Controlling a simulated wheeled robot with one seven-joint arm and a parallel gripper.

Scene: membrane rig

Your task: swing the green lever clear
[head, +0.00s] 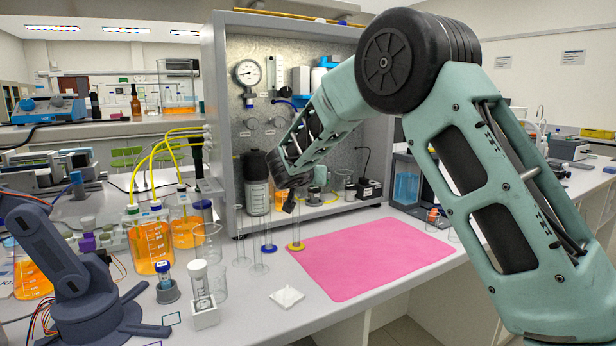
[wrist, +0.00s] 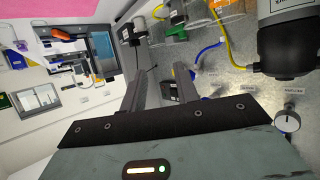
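A small green part (wrist: 176,32), which looks like the green lever, shows near the top of the wrist view beside a clear cylinder. I cannot make it out in the head view, where my arm covers part of the rig. My gripper (wrist: 161,78) has its two fingers apart, with an empty gap between them. The green part lies beyond the fingertips and does not touch them. In the head view my gripper (head: 291,203) hangs small and dark in front of the cabinet's lower part, so its fingers are hard to read there.
The grey cabinet (head: 221,120) holds a gauge (head: 247,72), tubes and a dark-capped canister (head: 256,185). A yellow tube (wrist: 222,40) and blue tube (wrist: 205,52) run near the fingers. Glass cylinders stand in front. The pink mat (head: 365,252) is bare.

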